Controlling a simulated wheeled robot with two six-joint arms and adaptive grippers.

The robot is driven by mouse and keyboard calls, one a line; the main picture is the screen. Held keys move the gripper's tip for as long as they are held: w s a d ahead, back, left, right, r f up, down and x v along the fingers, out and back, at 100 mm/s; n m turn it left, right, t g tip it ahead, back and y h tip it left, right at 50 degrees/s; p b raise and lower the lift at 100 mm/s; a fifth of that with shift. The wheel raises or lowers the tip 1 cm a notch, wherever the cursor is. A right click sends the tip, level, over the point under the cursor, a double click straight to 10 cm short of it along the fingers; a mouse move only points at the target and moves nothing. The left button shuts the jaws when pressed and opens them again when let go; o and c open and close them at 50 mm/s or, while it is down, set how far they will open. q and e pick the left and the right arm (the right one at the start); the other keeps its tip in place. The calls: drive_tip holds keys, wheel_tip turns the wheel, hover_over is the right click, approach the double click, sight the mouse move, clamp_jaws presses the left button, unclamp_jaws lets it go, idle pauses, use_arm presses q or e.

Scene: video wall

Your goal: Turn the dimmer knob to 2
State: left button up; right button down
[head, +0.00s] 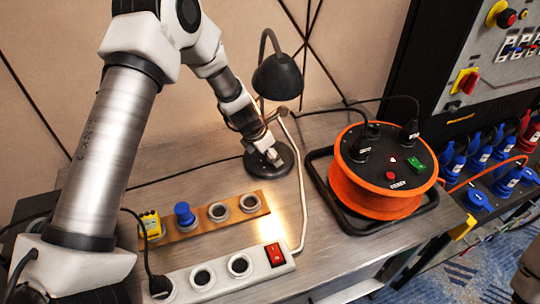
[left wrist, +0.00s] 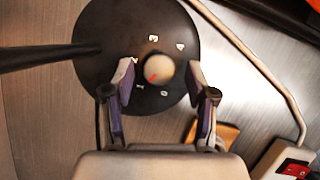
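The dimmer knob (left wrist: 158,70) is a pale round knob on the round black base (left wrist: 100,22) of the desk lamp. A red mark on the knob points to the lower left, towards a small white label on the base. Several white labels ring the knob; I cannot read them surely. My left gripper (left wrist: 160,80) is open, its two fingers on either side of the knob with gaps visible. In the head view my left gripper (head: 262,150) is over the lamp base (head: 282,166) and hides part of it. My right gripper is not in view.
The black lamp shade (head: 278,77) hangs above the base near my left wrist. An orange cable reel (head: 375,200) stands in a black tray to the right. A wooden socket board (head: 185,233) and a white power strip (head: 220,280) lie in front.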

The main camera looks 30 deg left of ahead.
use_arm(q)
clamp_jaws()
drive_tip(key=shift+m, duration=0.4)
drive_tip(key=m+g+h+p, duration=0.1)
drive_tip(key=m+p, duration=0.1)
drive_tip(key=shift+a+r+m, duration=0.1)
drive_tip(key=shift+a+m, duration=0.05)
drive_tip(key=shift+m, duration=0.25)
drive_tip(key=m+p, duration=0.1)
drive_tip(key=m, duration=0.1)
drive_tip(key=shift+w+a+m+g+h, duration=0.1)
drive_tip(key=shift+w+m+g+h, duration=0.05)
drive_tip(key=shift+m+g+h, duration=0.25)
drive_tip(key=m, duration=0.2)
drive_tip(key=shift+m+g, duration=0.3)
drive_tip(key=shift+g, duration=0.1)
drive_tip(key=shift+w+m+g+h, duration=0.15)
drive_tip(key=shift+m+g+h, duration=0.25)
drive_tip(key=shift+m, duration=0.9)
